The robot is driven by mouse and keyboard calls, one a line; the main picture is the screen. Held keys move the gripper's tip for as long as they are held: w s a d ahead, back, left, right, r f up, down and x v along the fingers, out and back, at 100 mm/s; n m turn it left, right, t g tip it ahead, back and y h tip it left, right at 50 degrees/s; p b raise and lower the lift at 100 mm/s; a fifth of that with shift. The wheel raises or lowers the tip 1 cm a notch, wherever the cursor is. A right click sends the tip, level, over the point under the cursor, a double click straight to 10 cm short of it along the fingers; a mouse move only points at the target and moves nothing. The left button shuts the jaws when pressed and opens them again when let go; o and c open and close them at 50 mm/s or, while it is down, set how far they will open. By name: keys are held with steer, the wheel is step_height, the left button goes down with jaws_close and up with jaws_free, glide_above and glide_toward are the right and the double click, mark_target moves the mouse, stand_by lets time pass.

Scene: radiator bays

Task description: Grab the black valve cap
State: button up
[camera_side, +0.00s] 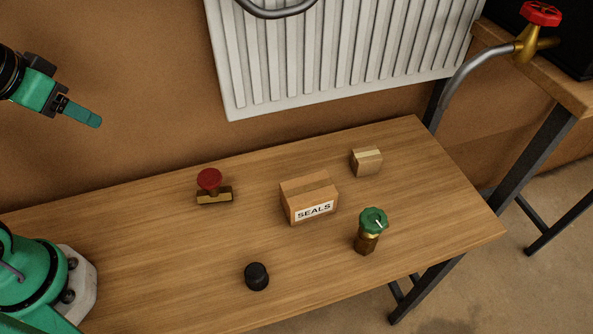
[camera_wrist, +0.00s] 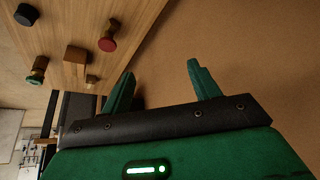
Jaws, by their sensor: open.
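The black valve cap (camera_side: 257,276) stands on the wooden table near its front edge, left of the green-topped brass valve. It also shows in the wrist view (camera_wrist: 26,14) at the top left. My gripper (camera_side: 82,112) is at the upper left in the side view, raised well above the table and far from the cap. In the wrist view my gripper (camera_wrist: 157,80) has its two green fingers spread apart with nothing between them.
On the table (camera_side: 150,262) stand a red-handled valve (camera_side: 212,187), a SEALS box (camera_side: 309,198), a small box (camera_side: 367,161) and a green-topped valve (camera_side: 370,231). A white radiator (camera_side: 340,50) hangs behind. The wood around the cap is clear.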

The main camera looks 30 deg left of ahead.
steer(key=n+g, duration=0.5)
steer(key=g, duration=0.1)
glide_above(255, 270)
step_height(255, 270, down, 16)
steer(key=shift+w+r, duration=0.1)
steer(key=shift+w, duration=0.05)
steer(key=shift+s+d+f, duration=0.2)
steer(key=shift+f, duration=0.05)
steer(key=shift+w+a+f, duration=0.1)
steer(key=shift+f, duration=1.85)
steer(key=shift+a+f, duration=0.1)
steer(key=shift+f, duration=1.85)
steer(key=c, duration=1)
